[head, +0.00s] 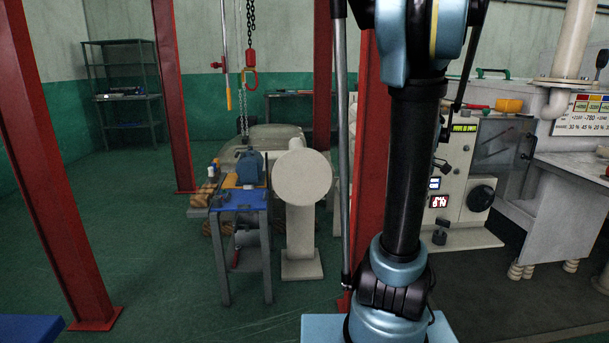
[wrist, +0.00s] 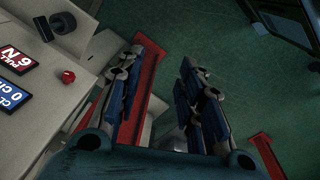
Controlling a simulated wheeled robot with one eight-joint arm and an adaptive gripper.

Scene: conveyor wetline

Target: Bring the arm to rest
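My gripper (wrist: 163,62) shows in the wrist view, with its two fingers apart and nothing between them. Beyond the fingers are a red post foot and the green floor. In the head view my arm stands upright right of the middle. Its upper part runs out of the top of the picture, and the gripper is not seen there.
Red steel posts (head: 55,170) stand at left and behind my arm. A small blue-topped workbench (head: 238,200) and a cream pedestal (head: 300,215) are in the middle. A control machine (head: 465,190) stands right. A chain hoist hook (head: 250,80) hangs.

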